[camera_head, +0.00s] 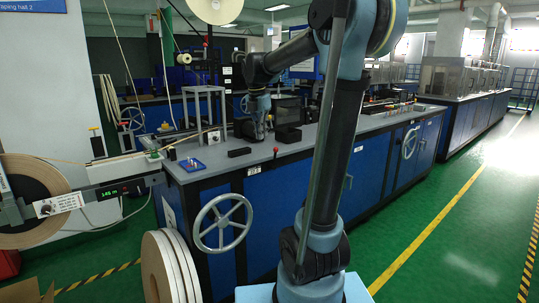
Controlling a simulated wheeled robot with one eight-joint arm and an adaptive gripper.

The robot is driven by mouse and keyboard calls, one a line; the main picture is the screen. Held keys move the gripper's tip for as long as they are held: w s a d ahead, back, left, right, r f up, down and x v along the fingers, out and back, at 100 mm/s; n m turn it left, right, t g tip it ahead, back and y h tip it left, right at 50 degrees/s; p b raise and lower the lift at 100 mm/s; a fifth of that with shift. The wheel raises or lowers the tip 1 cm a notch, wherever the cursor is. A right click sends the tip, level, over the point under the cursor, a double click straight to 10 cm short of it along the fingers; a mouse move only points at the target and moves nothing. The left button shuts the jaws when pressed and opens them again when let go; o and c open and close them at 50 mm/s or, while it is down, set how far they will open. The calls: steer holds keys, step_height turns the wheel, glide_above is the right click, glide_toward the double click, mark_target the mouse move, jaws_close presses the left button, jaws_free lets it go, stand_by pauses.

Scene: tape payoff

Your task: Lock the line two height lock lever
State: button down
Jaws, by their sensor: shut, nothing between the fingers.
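I cannot tell for sure which part is the line two height lock lever. A small lever with a red knob (276,150) stands at the front edge of the grey bench top, above the blue cabinet. Two more small handles, one red-topped (124,124) and one yellow-topped (95,129), show at the left by the tape payoff. My gripper (256,137) hangs low over the bench top, left of and behind the red-knobbed lever and apart from it. It is small and dark here, shut and empty.
A spoked handwheel (222,222) sits on the cabinet front. A large tape reel (30,195) and a display arm (110,191) are at the left. White-edged discs (165,268) stand on the floor. A black block (239,152) lies on the bench. Green floor at right is clear.

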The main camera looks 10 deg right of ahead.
mark_target(275, 158)
steer(key=w+d+f, duration=0.4)
steer(key=f, duration=0.6)
stand_by(0.4)
steer(key=shift+w, duration=0.1)
stand_by(0.3)
